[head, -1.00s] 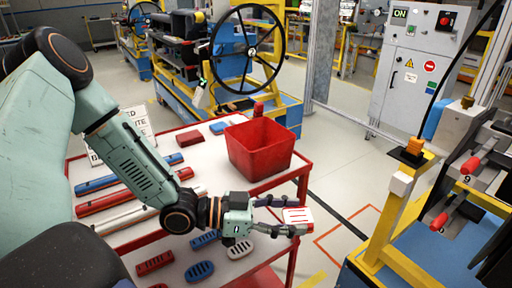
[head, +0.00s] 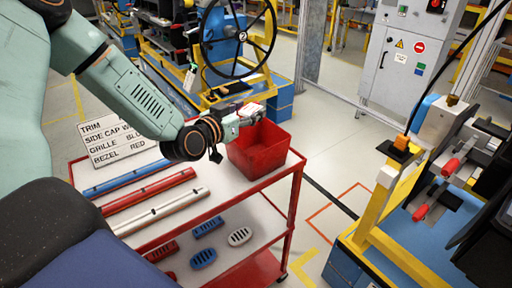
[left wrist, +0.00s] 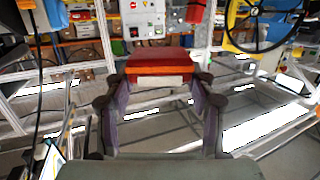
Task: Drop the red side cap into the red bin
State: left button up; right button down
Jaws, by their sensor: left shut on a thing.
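My left gripper (head: 245,116) is shut on a small red piece with a pale face, taken as the red side cap (head: 252,109). In the left wrist view the red side cap (left wrist: 158,62) sits between the two fingertips (left wrist: 155,85). The red bin (head: 262,158) stands on the cart's far right corner, open at the top. In the head view the gripper and piece overlap the bin's back left rim; their height above it is hard to tell. My right gripper is not in view.
The white-topped cart (head: 228,193) carries long blue, red and white trims (head: 150,203). Red, blue and white slotted grilles (head: 203,258) lie on its lower shelf. A sign (head: 120,143) stands at the cart's left. A steering wheel (head: 238,72) on a stand is behind.

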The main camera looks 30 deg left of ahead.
pick_arm(q)
jog(key=shift+s+d+f, duration=0.1)
jog(key=shift+d+f, duration=0.05)
jog(key=shift+d, duration=0.05)
jog(key=shift+f+b, duration=0.3)
jog(key=shift+b, duration=0.2)
jog(key=f+b, duration=0.2)
jog(key=a+f+b, duration=0.1)
jog(key=f+b, duration=0.2)
jog(key=shift+w+f, duration=0.2)
jog(key=o, duration=1.1)
jog(key=shift+s+d+r, duration=0.15)
jog(key=shift+d+r, duration=0.1)
jog(key=shift+o, duration=0.6)
jog(key=shift+a+f, duration=0.2)
jog(key=shift+a, duration=0.05)
notch_tip(320, 180, up, 10)
